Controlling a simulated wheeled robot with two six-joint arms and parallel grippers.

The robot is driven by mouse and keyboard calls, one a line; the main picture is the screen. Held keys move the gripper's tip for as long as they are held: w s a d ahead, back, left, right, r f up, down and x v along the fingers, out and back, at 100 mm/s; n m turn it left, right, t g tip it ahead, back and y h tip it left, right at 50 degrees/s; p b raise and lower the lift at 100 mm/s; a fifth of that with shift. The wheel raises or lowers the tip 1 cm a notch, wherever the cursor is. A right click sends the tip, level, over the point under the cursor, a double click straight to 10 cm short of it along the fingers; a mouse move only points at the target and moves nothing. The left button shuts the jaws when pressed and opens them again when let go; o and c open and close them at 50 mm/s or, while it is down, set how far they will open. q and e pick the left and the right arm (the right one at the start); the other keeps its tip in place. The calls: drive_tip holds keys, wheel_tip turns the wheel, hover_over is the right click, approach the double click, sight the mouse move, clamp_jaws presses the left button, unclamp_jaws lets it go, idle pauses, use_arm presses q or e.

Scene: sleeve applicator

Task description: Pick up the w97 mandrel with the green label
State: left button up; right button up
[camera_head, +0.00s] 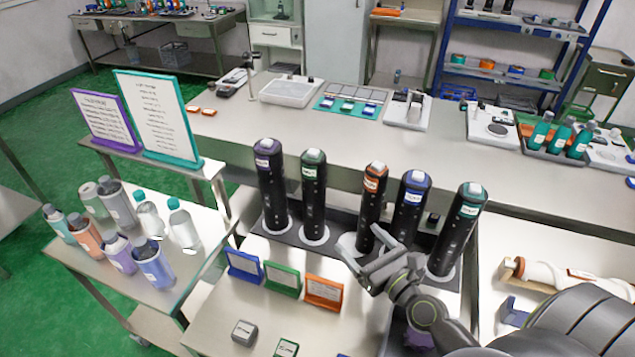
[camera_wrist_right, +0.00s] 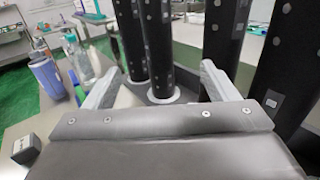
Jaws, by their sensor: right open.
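The mandrel with the green label (camera_head: 313,195) is a tall black cylinder, second from the left in a row, upright on a white round base in a dark tray. My right gripper (camera_head: 366,246) is open, in front of the lower part of the orange-labelled mandrel (camera_head: 374,190), to the right of the green one. In the right wrist view, my open fingers (camera_wrist_right: 160,92) have black dotted mandrels (camera_wrist_right: 158,45) beyond them. Their labels are out of that view, so I cannot tell which is which. No mandrel is held. My left gripper is not in view.
Purple (camera_head: 270,185), blue (camera_head: 410,205) and teal-labelled (camera_head: 457,232) mandrels stand in the same row. Small blue, green and orange signs (camera_head: 283,280) stand before the tray (camera_head: 340,226). Bottles and cups (camera_head: 155,262) fill a left side table. Two sign boards (camera_head: 157,118) stand behind it.

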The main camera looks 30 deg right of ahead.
drive_tip(key=p, duration=0.2)
approach(321, 200)
drive_tip(key=w, duration=0.4)
drive_tip(key=shift+w+a+r, duration=0.2)
drive_tip(key=shift+w, duration=0.05)
drive_tip(key=shift+w+a, duration=0.1)
drive_tip(key=shift+w, duration=0.4)
drive_tip(key=shift+w+a+f+b, duration=0.15)
drive_tip(key=shift+w+b, duration=0.1)
drive_tip(key=shift+w, duration=1.1)
drive_tip(key=shift+w+a+f+b, duration=0.1)
drive_tip(key=shift+w+f+b, duration=0.1)
drive_tip(key=shift+w, duration=1.15)
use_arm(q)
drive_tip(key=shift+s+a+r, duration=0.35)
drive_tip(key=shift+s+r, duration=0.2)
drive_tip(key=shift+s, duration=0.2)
use_arm(e)
drive_tip(key=shift+r, duration=0.1)
drive_tip(key=shift+s+d, duration=0.1)
